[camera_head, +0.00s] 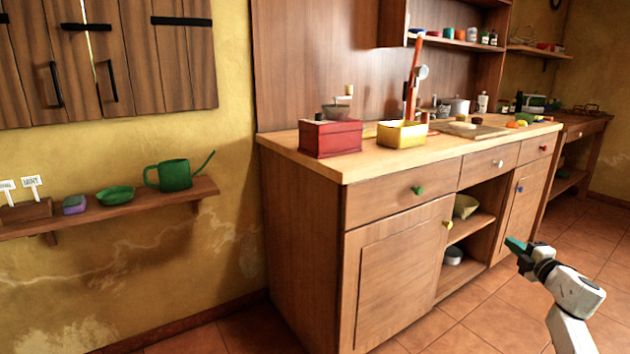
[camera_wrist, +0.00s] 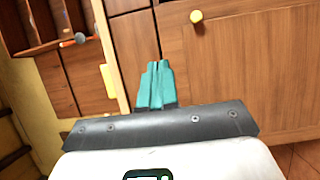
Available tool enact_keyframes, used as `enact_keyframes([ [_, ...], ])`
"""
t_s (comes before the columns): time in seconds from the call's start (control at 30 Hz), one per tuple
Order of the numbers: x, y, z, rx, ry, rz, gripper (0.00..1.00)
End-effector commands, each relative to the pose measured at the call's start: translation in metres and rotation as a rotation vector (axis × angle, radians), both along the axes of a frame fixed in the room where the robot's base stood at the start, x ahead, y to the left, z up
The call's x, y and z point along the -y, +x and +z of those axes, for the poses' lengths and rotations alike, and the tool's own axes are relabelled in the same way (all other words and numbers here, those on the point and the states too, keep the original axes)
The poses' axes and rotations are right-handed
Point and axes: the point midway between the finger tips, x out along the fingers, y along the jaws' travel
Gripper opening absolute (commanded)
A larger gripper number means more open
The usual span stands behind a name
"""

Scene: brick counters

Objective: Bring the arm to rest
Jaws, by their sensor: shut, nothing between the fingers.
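My gripper (camera_head: 515,245) shows at the lower right in the head view, with green fingertips on a dark mount and a white arm behind it. It is held in the air in front of the wooden counter (camera_head: 300,210), apart from it as far as I can tell. In the wrist view my gripper (camera_wrist: 156,70) has its two teal fingers together, with nothing between them. Behind them is a cabinet door (camera_wrist: 230,75) with a yellow knob (camera_wrist: 196,16).
A red box (camera_head: 330,138) and a yellow bin (camera_head: 402,133) stand on the counter top. Open shelves (camera_head: 470,228) hold bowls. A wall shelf (camera_head: 110,208) at left carries a green watering can (camera_head: 174,175). The tiled floor (camera_head: 500,320) around the arm looks clear.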

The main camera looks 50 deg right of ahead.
Motion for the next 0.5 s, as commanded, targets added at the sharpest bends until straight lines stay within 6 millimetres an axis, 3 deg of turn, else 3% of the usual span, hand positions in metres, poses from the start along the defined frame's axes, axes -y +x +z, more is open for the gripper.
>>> enact_keyframes([
  [0.27,-0.016,0.050,-0.008,0.079,0.041,-0.046,0.00],
  [0.5,-0.049,0.109,-0.020,0.186,0.128,-0.116,0.00],
])
